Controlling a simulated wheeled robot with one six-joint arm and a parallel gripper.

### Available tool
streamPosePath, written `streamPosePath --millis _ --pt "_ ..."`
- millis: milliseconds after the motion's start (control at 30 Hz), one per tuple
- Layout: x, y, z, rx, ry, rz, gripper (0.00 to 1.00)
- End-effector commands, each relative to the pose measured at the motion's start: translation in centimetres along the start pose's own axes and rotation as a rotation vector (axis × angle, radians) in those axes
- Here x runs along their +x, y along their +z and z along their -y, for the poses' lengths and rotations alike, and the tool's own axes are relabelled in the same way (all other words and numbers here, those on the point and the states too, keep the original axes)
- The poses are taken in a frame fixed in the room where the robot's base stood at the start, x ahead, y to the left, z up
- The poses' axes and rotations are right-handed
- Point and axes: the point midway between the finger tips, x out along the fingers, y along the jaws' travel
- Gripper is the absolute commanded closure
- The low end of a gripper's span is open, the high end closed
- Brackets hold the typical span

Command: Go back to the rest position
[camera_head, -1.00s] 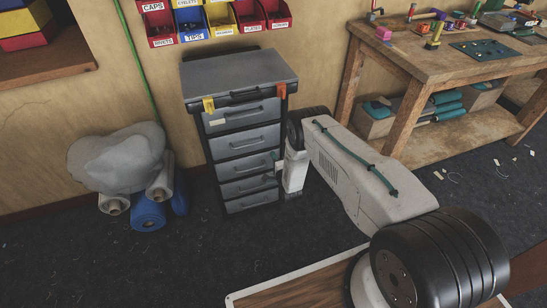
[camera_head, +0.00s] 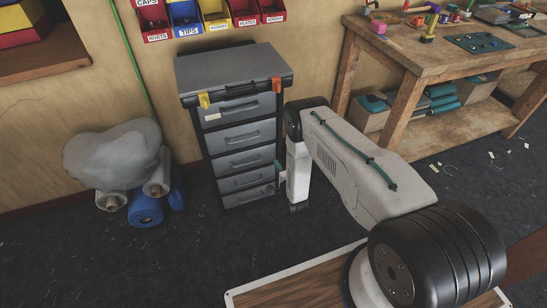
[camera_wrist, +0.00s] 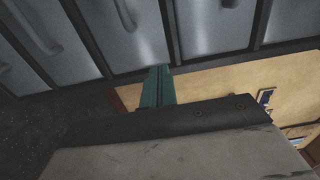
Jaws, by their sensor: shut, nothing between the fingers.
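My gripper shows in the wrist view as green fingers (camera_wrist: 158,86), together with nothing between them. Their tips are close to the grey drawer fronts; I cannot tell if they touch. In the head view, a small green part of my gripper (camera_head: 279,168) shows beside the right side of the drawer cabinet (camera_head: 240,134), partly hidden by my arm. The cabinet's drawers look closed.
Labelled bins (camera_head: 186,20) hang above the cabinet.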

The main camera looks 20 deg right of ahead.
Motion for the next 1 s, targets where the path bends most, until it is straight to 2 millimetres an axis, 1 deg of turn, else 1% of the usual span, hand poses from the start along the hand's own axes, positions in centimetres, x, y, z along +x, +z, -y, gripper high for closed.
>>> streamPosePath --millis 33,100,233,400,567,633,667,767,833,900,933,1000 --pt "-1.1 0.0 -0.1 0.000 0.003 0.000 1.00" --pt "-2.3 0.0 -0.1 0.000 0.003 0.000 1.00" --pt "-3.8 0.0 -0.1 0.000 0.002 0.000 1.00" --pt "-4.5 0.0 -0.1 0.000 0.001 0.000 1.00" --pt "-4.5 0.0 -0.1 -0.005 0.001 0.000 1.00" --pt "-4.5 0.0 -0.4 -0.039 0.018 0.000 1.00" --pt "-4.5 0.0 -0.9 -0.061 0.042 0.002 1.00" --pt "-5.1 0.0 -3.7 -0.153 0.180 0.015 1.00" --pt "-6.7 0.1 -6.6 -0.231 0.326 0.039 1.00" --pt "-8.4 0.1 -8.8 -0.310 0.476 0.077 1.00" --pt "-8.8 0.1 -9.2 -0.343 0.534 0.095 1.00" --pt "-9.4 0.1 -9.5 -0.417 0.659 0.145 1.00"
